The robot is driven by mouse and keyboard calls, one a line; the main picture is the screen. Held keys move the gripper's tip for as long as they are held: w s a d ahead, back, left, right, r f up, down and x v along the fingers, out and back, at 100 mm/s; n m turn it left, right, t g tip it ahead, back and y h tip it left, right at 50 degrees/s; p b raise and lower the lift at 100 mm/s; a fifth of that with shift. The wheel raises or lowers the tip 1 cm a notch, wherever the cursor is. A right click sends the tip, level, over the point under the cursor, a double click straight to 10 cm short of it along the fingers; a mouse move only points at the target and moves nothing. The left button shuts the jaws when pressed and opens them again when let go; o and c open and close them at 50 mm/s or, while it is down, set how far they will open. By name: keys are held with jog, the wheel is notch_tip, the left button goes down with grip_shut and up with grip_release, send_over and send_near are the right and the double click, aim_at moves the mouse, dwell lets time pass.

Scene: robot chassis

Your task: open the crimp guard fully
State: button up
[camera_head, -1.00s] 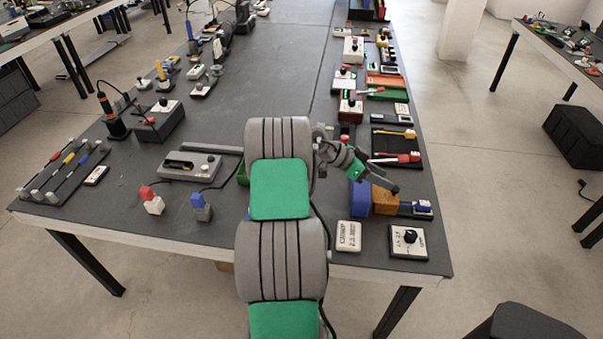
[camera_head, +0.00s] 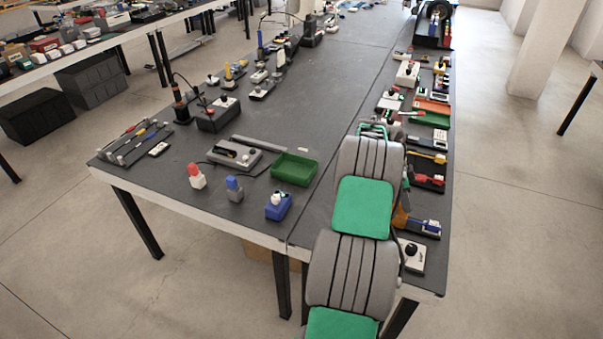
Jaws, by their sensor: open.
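I cannot pick out the crimp guard for certain. A dark machine (camera_head: 433,27) with a rounded top stands at the far right end of the bench and is too small to read; I cannot tell whether it has a guard or how that guard stands. My arm reaches forward over the right side of the bench.
The dark bench (camera_head: 320,75) carries a row of small devices along its right edge. A green tray (camera_head: 293,169), a blue box (camera_head: 278,206) and a grey device (camera_head: 235,153) sit left of my arm. The bench's middle is clear.

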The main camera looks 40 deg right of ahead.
jog(key=shift+r, duration=0.15)
jog(key=w+a+r+n+t, duration=0.2)
jog(key=w+a+r+n, duration=0.4)
jog(key=w+a+r, duration=0.7)
jog(key=w+a+r+n+t+p, duration=0.1)
jog(key=a+r+n, duration=0.3)
jog(key=a, duration=0.6)
jog(key=w+a+r+n+t+p, duration=0.1)
jog(key=a+r+n, duration=0.4)
jog(key=a, duration=0.6)
jog(key=shift+a+n+t, duration=0.15)
jog(key=shift+n+t, duration=0.35)
jog(key=shift+t, duration=0.3)
jog(key=shift+r, duration=0.1)
